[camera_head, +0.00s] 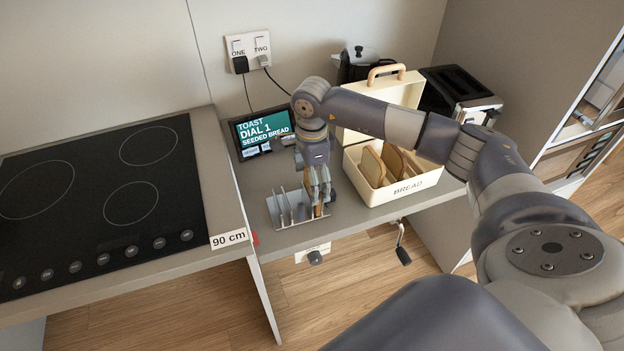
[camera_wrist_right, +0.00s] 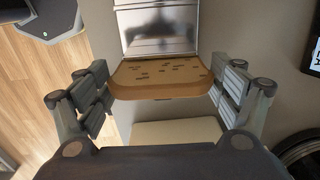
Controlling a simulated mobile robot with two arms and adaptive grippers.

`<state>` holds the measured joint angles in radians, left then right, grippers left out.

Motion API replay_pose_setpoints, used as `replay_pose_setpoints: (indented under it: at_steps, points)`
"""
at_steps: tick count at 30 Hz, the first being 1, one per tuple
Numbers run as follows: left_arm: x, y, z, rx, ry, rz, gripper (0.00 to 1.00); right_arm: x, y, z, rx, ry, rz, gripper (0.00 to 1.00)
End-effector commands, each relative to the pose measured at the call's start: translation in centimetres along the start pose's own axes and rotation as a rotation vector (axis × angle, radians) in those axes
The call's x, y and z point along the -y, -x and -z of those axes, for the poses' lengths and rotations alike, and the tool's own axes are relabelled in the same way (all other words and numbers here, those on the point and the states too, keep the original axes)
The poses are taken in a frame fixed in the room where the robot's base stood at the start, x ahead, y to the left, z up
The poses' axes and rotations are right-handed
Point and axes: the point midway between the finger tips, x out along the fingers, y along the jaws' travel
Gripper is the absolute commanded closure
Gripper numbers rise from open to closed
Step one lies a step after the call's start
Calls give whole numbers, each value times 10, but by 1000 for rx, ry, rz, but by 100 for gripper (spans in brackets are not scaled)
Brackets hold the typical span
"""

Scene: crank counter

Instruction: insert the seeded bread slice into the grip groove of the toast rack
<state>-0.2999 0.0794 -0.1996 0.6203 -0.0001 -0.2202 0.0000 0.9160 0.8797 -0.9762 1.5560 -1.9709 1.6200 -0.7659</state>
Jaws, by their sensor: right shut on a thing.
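The metal toast rack (camera_head: 276,214) with upright dividers stands on the lower counter, in front of a small screen. My right gripper (camera_head: 319,190) points down over the right end of the rack. It is shut on the seeded bread slice (camera_wrist_right: 160,79), a tan slice with dark seeds held between both fingers in the wrist view. A shiny metal surface (camera_wrist_right: 158,28) lies right behind the slice there. In the head view the fingers mostly hide the slice, and I cannot tell whether its lower edge is in the grip groove. My left gripper is not in view.
A cream bread bin (camera_head: 409,187) with its lid raised holds several slices, right of the rack. A toaster (camera_head: 462,91) and dark kettle stand behind. The screen (camera_head: 265,132) reads "TOAST DIAL 1 SEEDED BREAD". A hob (camera_head: 100,190) is left; a crank (camera_head: 402,245) hangs at the front edge.

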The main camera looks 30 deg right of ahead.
Motion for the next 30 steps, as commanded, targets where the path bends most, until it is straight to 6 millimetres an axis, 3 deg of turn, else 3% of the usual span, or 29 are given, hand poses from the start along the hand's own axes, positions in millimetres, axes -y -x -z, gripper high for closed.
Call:
replay_pose_setpoints:
  at_steps: [2, 3, 4, 19, 23, 30]
  points:
    - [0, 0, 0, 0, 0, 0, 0, -1, -1, 0, -1, 0, -3, 27]
    - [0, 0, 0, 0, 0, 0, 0, -1, -1, 0, -1, 0, -3, 5]
    - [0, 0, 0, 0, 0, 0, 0, -1, -1, 0, -1, 0, -3, 0]
    - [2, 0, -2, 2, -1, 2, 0, 0, 5, 0, 1, 1, 0, 0]
    - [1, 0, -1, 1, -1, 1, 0, 1, 24, 0, 1, 0, 3, 0]
    - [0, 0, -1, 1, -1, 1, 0, 1, 76, 0, 1, 0, 3, 0]
